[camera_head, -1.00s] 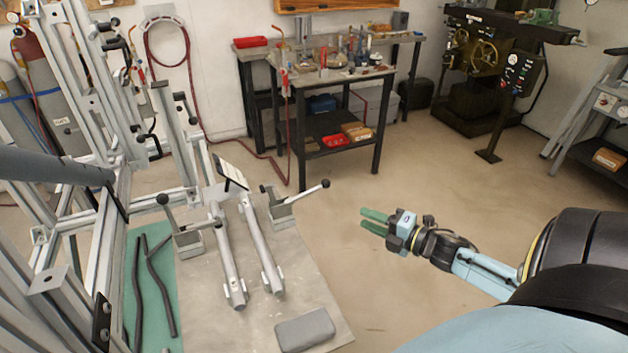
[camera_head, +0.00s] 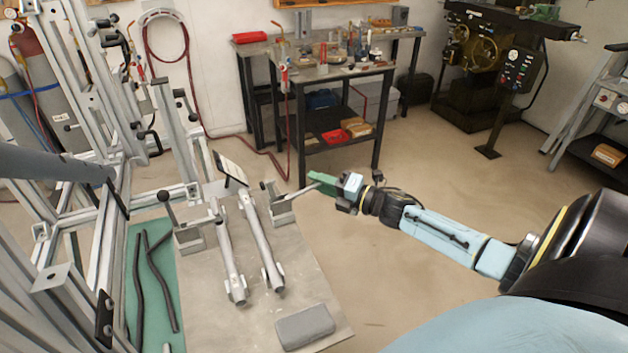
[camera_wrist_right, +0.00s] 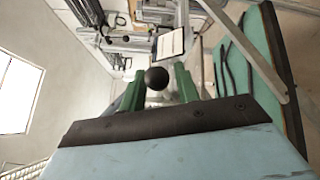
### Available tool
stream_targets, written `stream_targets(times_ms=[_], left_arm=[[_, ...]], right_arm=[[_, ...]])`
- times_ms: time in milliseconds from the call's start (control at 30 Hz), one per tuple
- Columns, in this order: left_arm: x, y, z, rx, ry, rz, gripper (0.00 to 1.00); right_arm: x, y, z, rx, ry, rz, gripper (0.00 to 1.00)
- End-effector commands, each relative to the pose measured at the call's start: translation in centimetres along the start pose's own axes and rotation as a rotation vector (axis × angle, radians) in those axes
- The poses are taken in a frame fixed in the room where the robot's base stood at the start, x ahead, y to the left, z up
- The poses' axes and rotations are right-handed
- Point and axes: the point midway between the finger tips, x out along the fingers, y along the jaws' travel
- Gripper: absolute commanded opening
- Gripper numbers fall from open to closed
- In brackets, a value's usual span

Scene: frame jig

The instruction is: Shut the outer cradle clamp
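Two toggle clamps stand by the grey tubes on the plate. The right-hand clamp (camera_head: 280,207), on the outer side, has its lever (camera_head: 300,190) slanting low to the right. The left-hand clamp (camera_head: 188,236) has its lever standing nearly upright. My right gripper (camera_head: 322,182) is at the end of the right-hand clamp's lever and hides its knob in the head view. In the right wrist view a black ball knob (camera_wrist_right: 157,78) shows between the green fingertips, which look apart with small gaps beside it. I cannot tell whether they touch it. My left gripper is not in view.
Two grey tubes (camera_head: 262,245) lie on the plate (camera_head: 290,268), with a grey block (camera_head: 305,327) at the front. A tall aluminium frame (camera_head: 100,215) fills the left. Black hoses (camera_head: 160,285) lie on a green mat. A tool bench (camera_head: 335,70) stands behind; the floor at right is free.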

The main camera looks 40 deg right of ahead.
Motion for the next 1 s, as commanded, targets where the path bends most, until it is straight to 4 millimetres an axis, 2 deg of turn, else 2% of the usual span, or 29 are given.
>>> stream_targets(times_ms=[200,533,800,1000], left_arm=[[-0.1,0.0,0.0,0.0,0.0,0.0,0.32],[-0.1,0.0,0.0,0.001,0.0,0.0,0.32],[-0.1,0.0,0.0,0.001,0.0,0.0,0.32],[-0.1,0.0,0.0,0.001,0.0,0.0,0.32]], right_arm=[[1.7,0.0,0.0,0.001,0.0,0.0,0.32],[1.9,0.0,0.0,0.001,0.001,-0.001,0.32],[1.9,0.0,0.0,0.001,0.0,0.0,0.0],[1.9,0.0,-0.1,0.0,0.001,-0.001,0.0]])
